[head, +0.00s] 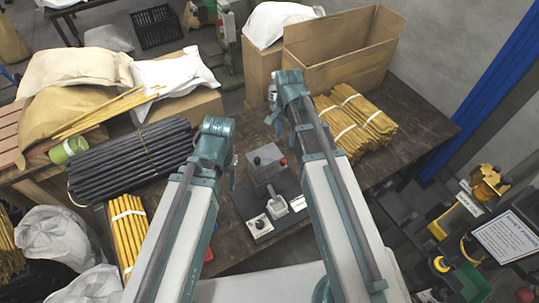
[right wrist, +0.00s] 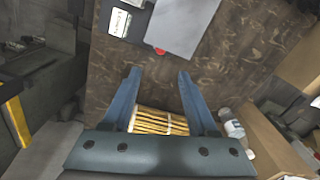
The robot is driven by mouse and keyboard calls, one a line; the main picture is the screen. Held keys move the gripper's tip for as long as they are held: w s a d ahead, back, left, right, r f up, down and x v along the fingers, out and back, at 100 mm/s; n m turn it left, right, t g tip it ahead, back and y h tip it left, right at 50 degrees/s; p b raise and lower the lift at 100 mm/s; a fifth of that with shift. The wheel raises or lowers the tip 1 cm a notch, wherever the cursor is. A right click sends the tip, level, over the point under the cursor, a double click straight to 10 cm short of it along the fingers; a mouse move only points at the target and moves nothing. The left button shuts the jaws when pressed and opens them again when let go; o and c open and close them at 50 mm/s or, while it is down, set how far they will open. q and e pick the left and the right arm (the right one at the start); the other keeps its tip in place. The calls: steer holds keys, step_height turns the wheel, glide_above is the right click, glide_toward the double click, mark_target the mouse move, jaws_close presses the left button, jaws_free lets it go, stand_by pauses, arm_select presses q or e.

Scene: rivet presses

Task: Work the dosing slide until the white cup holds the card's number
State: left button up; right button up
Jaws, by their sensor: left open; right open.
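The dosing device (head: 268,165) stands on the dark table between my arms in the head view. It has a grey block on top, a red knob (head: 283,162) and a black base (head: 246,204). A grey upright part (head: 277,207) and a pale square piece (head: 258,224) sit at its front. In the right wrist view the device's grey top (right wrist: 185,25), the red knob (right wrist: 160,51) and a white marked card (right wrist: 122,20) show at the top edge. I cannot make out the white cup or the card's number. My left gripper (head: 232,172) and right gripper (right wrist: 160,80) are open, empty and apart from the device.
Dark rods (head: 135,160) and yellow rod bundles (head: 127,230) lie left of the device; more yellow bundles (head: 360,120) lie right. An open cardboard box (head: 340,50) stands behind. A bottle (right wrist: 232,125) stands beside a box in the right wrist view. Bare table lies around the device.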

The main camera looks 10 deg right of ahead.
mark_target(284, 160)
steer(key=shift+w+f, duration=0.1)
step_height(284, 160, down, 14)
steer(key=b, duration=1.4)
steer(key=shift+r, duration=0.2)
steer(key=shift+c, duration=0.3)
jaws_close()
steer(key=shift+d, duration=0.1)
stand_by(0.4)
